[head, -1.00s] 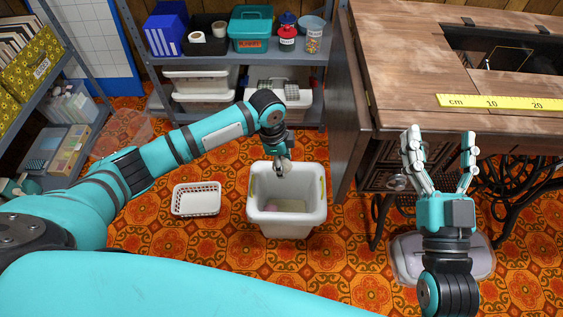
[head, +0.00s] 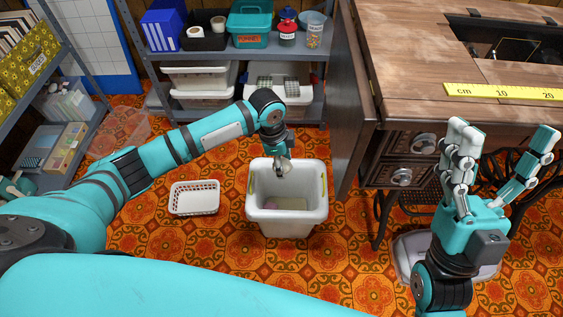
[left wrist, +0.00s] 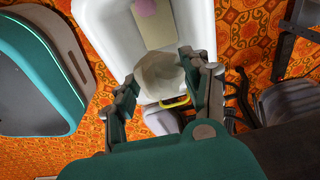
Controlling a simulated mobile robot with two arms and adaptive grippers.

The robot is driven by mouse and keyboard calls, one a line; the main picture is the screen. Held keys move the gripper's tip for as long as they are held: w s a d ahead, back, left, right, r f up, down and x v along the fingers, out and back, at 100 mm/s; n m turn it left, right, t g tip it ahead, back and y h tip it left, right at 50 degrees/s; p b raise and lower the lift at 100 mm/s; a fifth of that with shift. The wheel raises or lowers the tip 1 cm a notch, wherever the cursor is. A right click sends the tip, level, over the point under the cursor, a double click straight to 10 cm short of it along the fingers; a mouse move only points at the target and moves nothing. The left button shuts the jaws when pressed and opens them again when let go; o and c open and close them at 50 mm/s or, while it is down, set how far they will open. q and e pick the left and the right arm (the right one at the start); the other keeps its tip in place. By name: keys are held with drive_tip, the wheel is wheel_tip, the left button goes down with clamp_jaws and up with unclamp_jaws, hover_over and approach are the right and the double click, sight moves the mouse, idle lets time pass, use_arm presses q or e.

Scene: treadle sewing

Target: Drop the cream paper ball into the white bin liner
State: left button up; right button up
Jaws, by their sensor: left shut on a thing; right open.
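The white bin liner (head: 287,222) is an open, upright, rounded tub on the floor with yellow handles. My left gripper (head: 282,167) is shut on the cream paper ball (left wrist: 160,76). In the head view the ball is mostly hidden by the gripper and shows at the bin's far rim. In the left wrist view the ball sits between the fingers, overlapping the bin's inside and the edge with the yellow handle. The exact height above the rim cannot be told. My right gripper (head: 506,130) is open and empty, in front of the wooden sewing table.
A pinkish thing (left wrist: 146,6) and a beige piece (left wrist: 155,27) lie inside the bin. A small white basket (head: 194,198) stands left of it. A metal shelf (head: 245,55) with boxes is behind. The wooden table (head: 410,60) with a yellow ruler is at right.

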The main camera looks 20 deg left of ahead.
use_arm(q)
drive_tip(key=o, duration=0.8)
drive_tip(key=shift+c, duration=0.2)
wheel_tip(320, 180, up, 12)
drive_tip(key=a, duration=0.1)
drive_tip(key=shift+s+a, duration=0.25)
drive_tip(key=shift+a, duration=0.1)
